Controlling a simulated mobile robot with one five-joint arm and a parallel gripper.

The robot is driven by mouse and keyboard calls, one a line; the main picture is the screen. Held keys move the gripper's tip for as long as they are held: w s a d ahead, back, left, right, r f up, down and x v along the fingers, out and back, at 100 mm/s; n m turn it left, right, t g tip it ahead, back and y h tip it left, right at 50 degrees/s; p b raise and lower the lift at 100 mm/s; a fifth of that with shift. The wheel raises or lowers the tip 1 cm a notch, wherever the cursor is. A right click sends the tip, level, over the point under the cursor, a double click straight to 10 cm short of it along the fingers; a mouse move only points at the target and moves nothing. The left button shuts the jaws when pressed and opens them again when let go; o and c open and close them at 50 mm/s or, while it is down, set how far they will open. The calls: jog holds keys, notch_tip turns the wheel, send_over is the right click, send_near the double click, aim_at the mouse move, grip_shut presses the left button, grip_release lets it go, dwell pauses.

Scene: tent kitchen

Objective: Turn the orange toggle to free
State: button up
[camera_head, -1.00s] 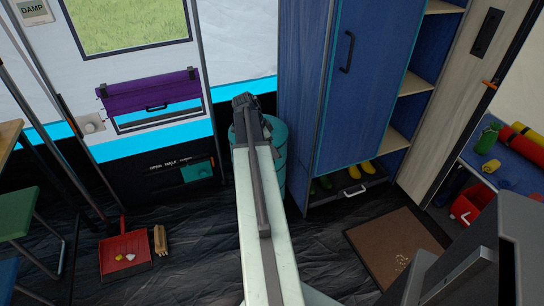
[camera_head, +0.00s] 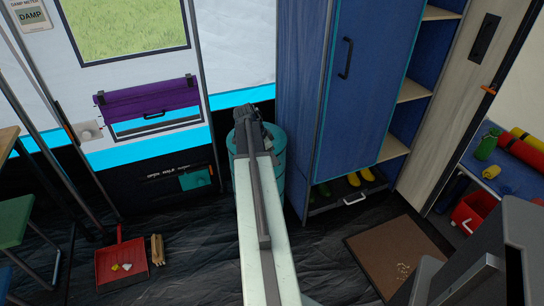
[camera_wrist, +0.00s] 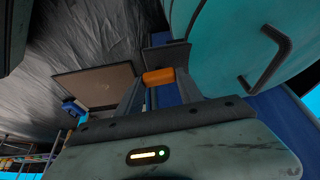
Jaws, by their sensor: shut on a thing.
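In the wrist view an orange toggle (camera_wrist: 158,77), a short rounded bar, lies between the fingertips of my gripper (camera_wrist: 159,82). The two dark fingers are shut on it from both sides. A dark plate (camera_wrist: 166,57) shows just behind it. Which way the toggle is set cannot be read, and no label for it is legible. In the head view my arm reaches forward to the teal drum (camera_head: 274,170), and its far end covers part of the drum. The fingertips and the held toggle are hidden there.
A blue locker (camera_head: 368,80) stands right of my arm, with boots at its foot. A brown mat (camera_head: 397,254) lies on the floor at right. A red dustpan (camera_head: 122,262) lies at left. A purple roll-up blind (camera_head: 148,96) hangs on the tent wall.

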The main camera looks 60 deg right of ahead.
jog(key=n, duration=0.2)
jog(key=n+t, duration=0.1)
jog(key=n, duration=0.1)
jog(key=shift+s+a, duration=0.2)
jog(key=shift+a, duration=0.15)
jog(key=n+t, duration=0.1)
jog(key=n, duration=0.2)
jog(key=shift+s+n+t, duration=0.1)
jog(key=shift+n+t, duration=0.2)
jog(key=shift+t, duration=0.1)
jog(key=n+t, duration=0.1)
jog(key=n, duration=0.1)
jog(key=n+t, duration=0.1)
jog(key=n, duration=0.2)
jog(key=shift+s+d, duration=0.1)
jog(key=shift+d, duration=0.05)
jog(key=shift+d+n+t+y, duration=0.1)
jog(key=shift+n+t+y, duration=0.45)
jog(key=shift+n, duration=1.65)
jog(key=shift+s, duration=0.1)
jog(key=o, duration=1.4)
